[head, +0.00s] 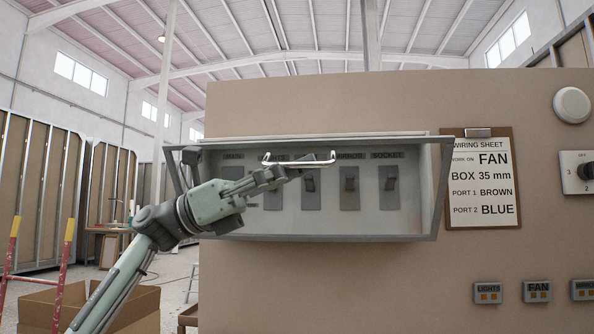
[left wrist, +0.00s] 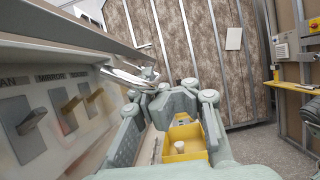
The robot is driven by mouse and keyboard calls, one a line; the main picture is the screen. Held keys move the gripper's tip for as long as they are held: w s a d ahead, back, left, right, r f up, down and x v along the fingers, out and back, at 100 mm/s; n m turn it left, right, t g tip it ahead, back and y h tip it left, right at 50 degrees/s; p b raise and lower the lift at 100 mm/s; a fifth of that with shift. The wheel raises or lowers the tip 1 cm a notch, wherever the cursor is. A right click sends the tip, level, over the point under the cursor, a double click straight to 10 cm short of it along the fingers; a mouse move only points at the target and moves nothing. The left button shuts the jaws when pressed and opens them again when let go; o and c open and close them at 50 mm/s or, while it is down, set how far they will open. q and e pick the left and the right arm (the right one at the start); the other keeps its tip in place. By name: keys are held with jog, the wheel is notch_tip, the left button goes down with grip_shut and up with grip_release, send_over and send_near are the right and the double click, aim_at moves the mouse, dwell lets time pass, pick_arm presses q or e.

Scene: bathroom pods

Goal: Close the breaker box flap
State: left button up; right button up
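The grey breaker box (head: 432,190) is open on the beige panel, with several labelled switches inside. Its flap (head: 310,136) is raised and appears nearly edge-on along the top; its underside shows at upper left in the left wrist view (left wrist: 70,28). A pale bar handle (head: 318,162) hangs at the flap's front; it also shows in the left wrist view (left wrist: 125,77). My left gripper (head: 288,173) is in front of the box, just below the handle. Its fingers (left wrist: 174,98) look drawn together, with nothing seen between the tips. Contact with the handle is unclear. My right gripper is not visible.
A clipboard wiring sheet (head: 482,180) and a rotary dial (head: 584,172) are right of the box. Small button plates (head: 537,291) sit low on the panel. A cardboard box (head: 140,308) and red ladder (head: 62,265) stand at left. The panel below the breaker box is clear.

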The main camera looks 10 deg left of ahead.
pick_arm(q)
jog(key=shift+o, duration=1.2)
jog(key=shift+s+r, duration=0.2)
jog(key=shift+s, duration=0.1)
jog(key=shift+w+f, duration=0.15)
jog(key=shift+w+a+f, duration=0.1)
jog(key=shift+a+f, duration=0.05)
jog(key=shift+a, duration=0.2)
jog(key=v, duration=1.1)
jog(key=shift+a, duration=0.2)
jog(key=b+v, duration=0.3)
jog(key=v, duration=0.6)
jog(key=shift+s, duration=0.35)
